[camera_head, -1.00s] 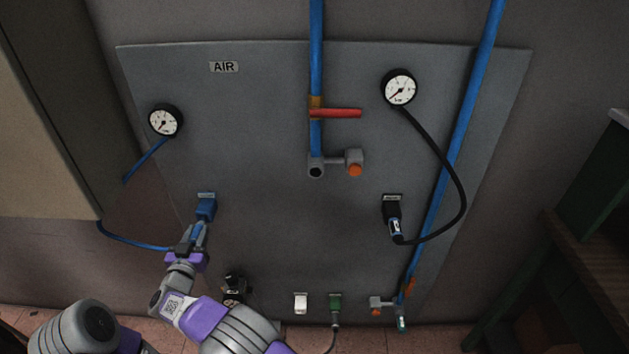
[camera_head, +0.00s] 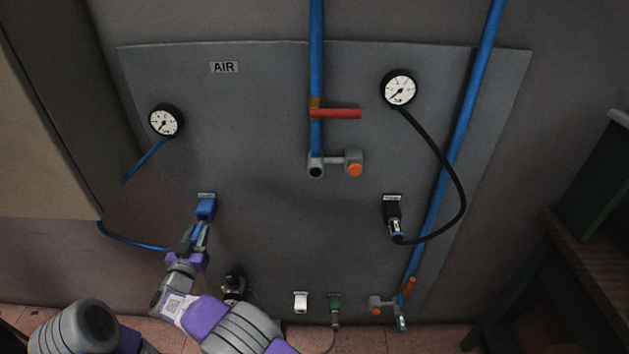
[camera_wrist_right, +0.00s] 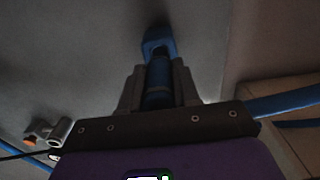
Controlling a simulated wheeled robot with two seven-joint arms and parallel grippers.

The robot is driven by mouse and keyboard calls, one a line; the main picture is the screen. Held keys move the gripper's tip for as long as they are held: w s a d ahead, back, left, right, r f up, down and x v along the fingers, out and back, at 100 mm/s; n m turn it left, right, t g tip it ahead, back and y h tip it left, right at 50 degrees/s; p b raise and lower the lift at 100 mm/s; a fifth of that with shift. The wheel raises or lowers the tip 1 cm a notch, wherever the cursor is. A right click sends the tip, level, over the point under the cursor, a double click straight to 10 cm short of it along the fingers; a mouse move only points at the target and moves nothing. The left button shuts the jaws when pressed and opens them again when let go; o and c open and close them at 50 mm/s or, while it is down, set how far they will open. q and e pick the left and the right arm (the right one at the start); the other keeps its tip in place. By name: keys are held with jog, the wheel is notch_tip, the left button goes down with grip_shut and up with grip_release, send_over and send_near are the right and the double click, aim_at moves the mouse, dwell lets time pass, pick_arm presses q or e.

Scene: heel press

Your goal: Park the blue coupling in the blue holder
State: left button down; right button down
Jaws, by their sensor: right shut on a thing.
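The blue holder (camera_head: 206,208) is on the grey panel at the left, below a small label. My right gripper (camera_head: 200,234) is just beneath it, with its fingers pointing up. In the right wrist view its fingers (camera_wrist_right: 158,88) are shut on the blue coupling (camera_wrist_right: 158,78), which lines up with the blue holder (camera_wrist_right: 157,42) beyond it. The coupling's upper end meets the holder's underside; how deep it sits is hidden. The coupling's blue hose (camera_head: 130,239) runs left and up to a gauge (camera_head: 165,121). My left gripper is not in view.
A black holder (camera_head: 392,209) with a coupling and black hose (camera_head: 464,190) is at the right. White (camera_head: 301,303) and green (camera_head: 335,303) holders sit low on the panel (camera_head: 270,120). A red-handled valve (camera_head: 338,113) is at upper middle. A cabinet (camera_head: 40,150) stands left.

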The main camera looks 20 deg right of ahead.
aim_at(200, 226)
jog(key=shift+x, duration=1.5)
jog(key=c, duration=0.7)
grip_release()
jog(key=shift+c, duration=0.2)
jog(key=shift+s, duration=0.1)
